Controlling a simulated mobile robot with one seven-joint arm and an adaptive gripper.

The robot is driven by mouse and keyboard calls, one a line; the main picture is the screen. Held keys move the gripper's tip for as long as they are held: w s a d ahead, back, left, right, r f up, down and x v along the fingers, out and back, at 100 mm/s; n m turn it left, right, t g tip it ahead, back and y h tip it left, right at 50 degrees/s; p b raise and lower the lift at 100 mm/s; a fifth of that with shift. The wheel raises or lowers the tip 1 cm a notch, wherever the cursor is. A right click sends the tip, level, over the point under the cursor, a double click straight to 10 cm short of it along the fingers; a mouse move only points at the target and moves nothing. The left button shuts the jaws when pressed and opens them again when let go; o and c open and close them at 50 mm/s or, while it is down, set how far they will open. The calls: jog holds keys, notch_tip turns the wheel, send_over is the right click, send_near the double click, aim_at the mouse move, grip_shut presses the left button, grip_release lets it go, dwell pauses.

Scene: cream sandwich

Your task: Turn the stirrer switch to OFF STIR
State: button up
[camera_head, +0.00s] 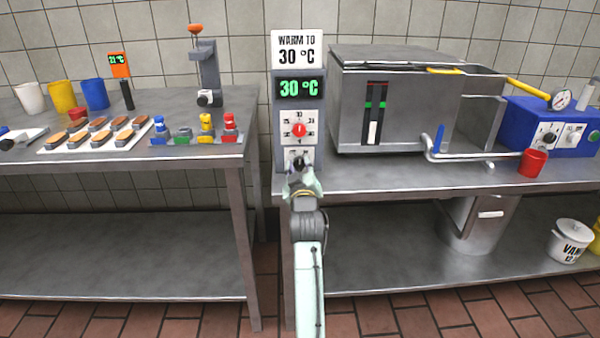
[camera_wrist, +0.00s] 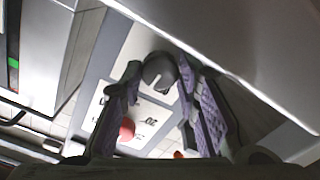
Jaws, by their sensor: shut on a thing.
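The stirrer switch is a black knob (camera_head: 299,162) low on the grey control post, below the red dial (camera_head: 299,130). In the wrist view the dark round knob (camera_wrist: 160,70) with a pale pointer mark sits between my two purple-padded fingers. My gripper (camera_head: 303,178) is at the front of the knob, shut on it; it also shows in the wrist view (camera_wrist: 160,82). The switch's lettering is mostly hidden by the gripper, so I cannot read its setting. The display (camera_head: 299,88) above reads 30 °C, under a sign (camera_head: 297,50) saying WARM TO 30 °C.
A steel vat (camera_head: 350,105) stands close to the right of the post, with a pipe and blue-handled valve (camera_head: 439,138) in front. A red cup (camera_head: 532,163) and a blue unit (camera_head: 530,125) are further right. A gap separates the left table (camera_head: 120,160).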

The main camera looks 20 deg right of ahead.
jog(key=n+b, duration=0.1)
jog(key=n, duration=0.2)
jog(key=shift+n, duration=0.4)
jog(key=shift+n+b, duration=0.95)
jog(key=shift+n, duration=0.95)
jog(key=o, duration=1.2)
jog(key=shift+s+a+f, duration=0.1)
jog(key=shift+s, duration=0.15)
jog(key=v, duration=0.7)
jog(key=shift+s+r, duration=0.25)
jog(key=shift+s, duration=0.05)
